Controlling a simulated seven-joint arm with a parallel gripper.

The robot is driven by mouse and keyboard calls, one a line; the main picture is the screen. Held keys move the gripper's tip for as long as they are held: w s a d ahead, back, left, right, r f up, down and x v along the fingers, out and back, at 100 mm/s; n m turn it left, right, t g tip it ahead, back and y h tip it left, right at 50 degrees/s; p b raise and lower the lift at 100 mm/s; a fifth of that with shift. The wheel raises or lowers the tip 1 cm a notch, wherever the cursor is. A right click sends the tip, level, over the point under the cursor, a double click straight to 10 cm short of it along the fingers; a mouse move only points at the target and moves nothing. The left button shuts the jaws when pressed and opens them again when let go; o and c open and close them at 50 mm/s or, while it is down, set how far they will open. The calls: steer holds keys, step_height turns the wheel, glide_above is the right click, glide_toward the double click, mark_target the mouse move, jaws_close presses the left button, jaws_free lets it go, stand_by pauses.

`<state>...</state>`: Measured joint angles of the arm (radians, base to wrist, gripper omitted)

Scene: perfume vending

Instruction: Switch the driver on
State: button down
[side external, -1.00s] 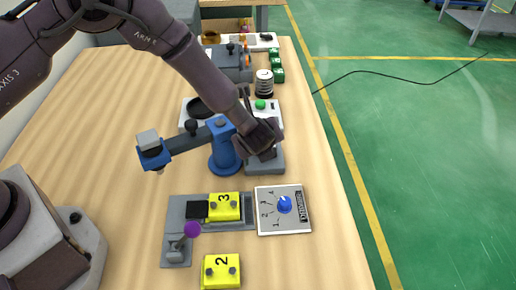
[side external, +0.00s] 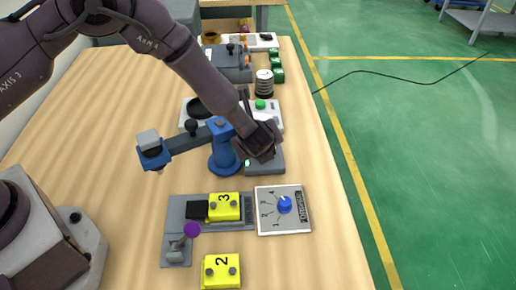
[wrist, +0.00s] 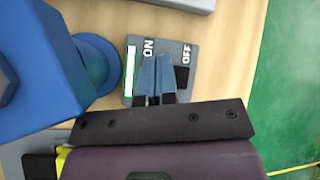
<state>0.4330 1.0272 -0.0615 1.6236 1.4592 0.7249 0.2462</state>
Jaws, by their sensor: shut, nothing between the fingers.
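The grey switch box (wrist: 189,52) marked ON and OFF shows in the wrist view, ON at the left and OFF at the right. A white and green strip (wrist: 130,70) lies along its ON side, and a black part (wrist: 181,77) shows near OFF. My gripper (wrist: 156,64) is shut and empty, its fingertips over the middle of the box between the two words. Whether they touch it I cannot tell. In the side external view my gripper (side external: 258,150) covers most of the box (side external: 276,165). The switch lever's position is hidden.
A blue jointed device (side external: 222,157) stands close left of the gripper. Nearer the camera are a dial plate (side external: 297,220), a grey fixture (side external: 180,212) with a purple knob, and yellow blocks 3 (side external: 224,207) and 2 (side external: 221,271). A green-button panel (side external: 274,116) stands behind.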

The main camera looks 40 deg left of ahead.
steer(key=shift+w+d+r, duration=0.1)
steer(key=shift+r, duration=0.65)
steer(key=shift+w+d+r, duration=0.15)
steer(key=shift+r, duration=0.65)
steer(key=shift+w+d+r, duration=0.1)
steer(key=shift+r, duration=0.75)
steer(key=shift+w+d+r, duration=0.15)
steer(key=shift+r, duration=0.65)
